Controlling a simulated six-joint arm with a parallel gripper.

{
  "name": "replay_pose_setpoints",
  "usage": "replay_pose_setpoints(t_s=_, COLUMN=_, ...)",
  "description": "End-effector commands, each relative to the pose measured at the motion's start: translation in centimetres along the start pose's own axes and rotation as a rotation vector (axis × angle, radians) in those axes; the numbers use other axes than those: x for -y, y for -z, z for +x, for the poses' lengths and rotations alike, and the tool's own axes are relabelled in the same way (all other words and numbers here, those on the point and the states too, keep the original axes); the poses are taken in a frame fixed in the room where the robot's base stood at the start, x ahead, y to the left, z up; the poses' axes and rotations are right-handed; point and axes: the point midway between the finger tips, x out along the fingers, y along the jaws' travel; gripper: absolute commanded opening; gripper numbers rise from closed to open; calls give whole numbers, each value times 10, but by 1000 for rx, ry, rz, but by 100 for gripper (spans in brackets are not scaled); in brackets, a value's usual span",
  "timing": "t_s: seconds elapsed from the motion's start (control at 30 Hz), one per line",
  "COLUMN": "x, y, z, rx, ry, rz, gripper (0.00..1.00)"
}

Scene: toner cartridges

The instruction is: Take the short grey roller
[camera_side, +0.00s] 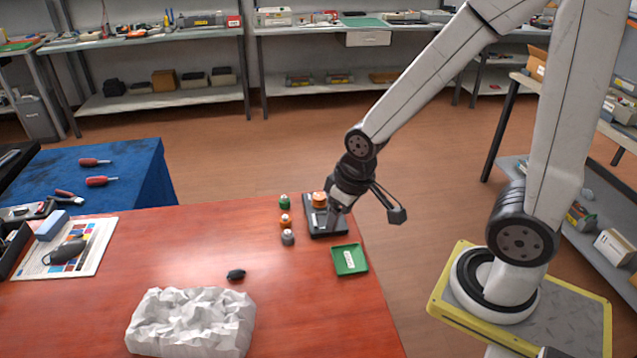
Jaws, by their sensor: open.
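The short grey roller (288,238) stands upright on the red table, nearest the front in a short row. Behind it in the row are an orange roller (285,222) and a green roller (284,202). My gripper (333,216) points down over a dark tray (322,232), to the right of the row and apart from the grey roller. Its jaws are open, though the fingers are small and dark here. An orange round piece (319,199) sits at the dark tray's back, beside my gripper. My gripper hides part of this tray.
A green labelled tray (349,259) lies near the red table's right edge. A small black object (236,274) and crumpled white paper (190,318) lie toward the front. A printed sheet (92,258) is at the left. The table between the row and the sheet is clear.

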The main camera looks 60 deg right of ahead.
Motion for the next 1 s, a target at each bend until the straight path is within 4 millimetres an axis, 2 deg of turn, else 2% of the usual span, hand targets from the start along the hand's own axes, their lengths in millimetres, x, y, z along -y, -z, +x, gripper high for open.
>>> replay_pose_setpoints(t_s=0.17, x=-3, y=14, z=6, rx=13, ry=-2, rz=-46, gripper=69)
replay_pose_setpoints(t_s=0.47, x=-16, y=64, z=34, rx=58, ry=0, rz=-236, gripper=69)
replay_pose_setpoints(t_s=0.7, x=-31, y=104, z=69, rx=98, ry=11, rz=-417, gripper=69)
replay_pose_setpoints(t_s=1.0, x=-52, y=142, z=123, rx=146, ry=40, rz=-639, gripper=69)
